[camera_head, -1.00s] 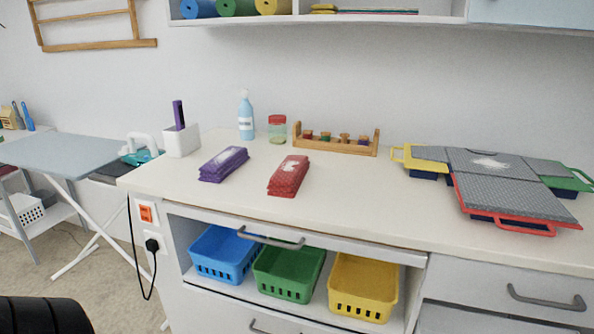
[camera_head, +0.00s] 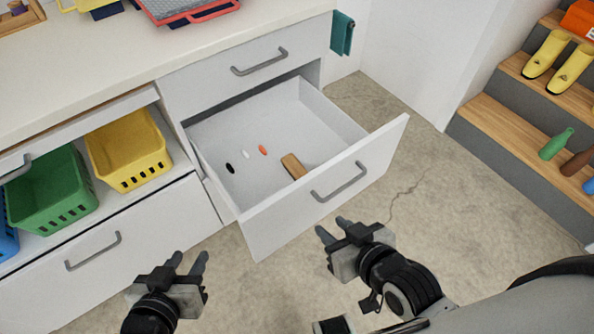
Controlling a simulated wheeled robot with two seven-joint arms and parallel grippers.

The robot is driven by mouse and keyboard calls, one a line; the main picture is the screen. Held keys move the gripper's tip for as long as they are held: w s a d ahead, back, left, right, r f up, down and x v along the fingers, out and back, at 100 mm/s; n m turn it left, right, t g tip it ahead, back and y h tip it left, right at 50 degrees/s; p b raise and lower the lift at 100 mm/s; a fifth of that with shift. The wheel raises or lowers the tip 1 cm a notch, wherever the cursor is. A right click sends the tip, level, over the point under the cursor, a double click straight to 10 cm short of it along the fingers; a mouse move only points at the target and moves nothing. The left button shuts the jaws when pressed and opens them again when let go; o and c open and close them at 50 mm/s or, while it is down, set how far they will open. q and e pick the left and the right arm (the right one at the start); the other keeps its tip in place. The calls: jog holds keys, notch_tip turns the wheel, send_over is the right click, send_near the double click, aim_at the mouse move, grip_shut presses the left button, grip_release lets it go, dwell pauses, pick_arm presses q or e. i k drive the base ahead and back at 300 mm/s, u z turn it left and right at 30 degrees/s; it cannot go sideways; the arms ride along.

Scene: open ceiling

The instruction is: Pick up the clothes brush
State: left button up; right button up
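A brown wooden object (camera_head: 293,166), which looks like the clothes brush, lies in the open drawer (camera_head: 321,123), close to the inside of its front panel. Its underside is hidden. My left gripper (camera_head: 189,259) is open and empty, low in front of the cabinet and left of the drawer front. My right gripper (camera_head: 331,227) is open and empty, just in front of the drawer's front panel, on the near side of its handle (camera_head: 340,182). Neither gripper touches the brush.
Small black (camera_head: 230,168), white (camera_head: 246,155) and orange (camera_head: 263,150) items lie in the drawer. A shut drawer (camera_head: 250,65) is above. Green (camera_head: 48,190) and yellow (camera_head: 127,151) baskets stand left. Wooden steps (camera_head: 520,125) with boots and bottles stand right. Floor between is clear.

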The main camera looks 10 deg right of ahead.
aim_at(296, 170)
jog(key=k, duration=0.5)
jog(key=u, duration=3.55)
jog(key=k, duration=1.95)
jog(key=z, duration=1.7)
jog(key=i, duration=1)
jog(key=z, duration=0.05)
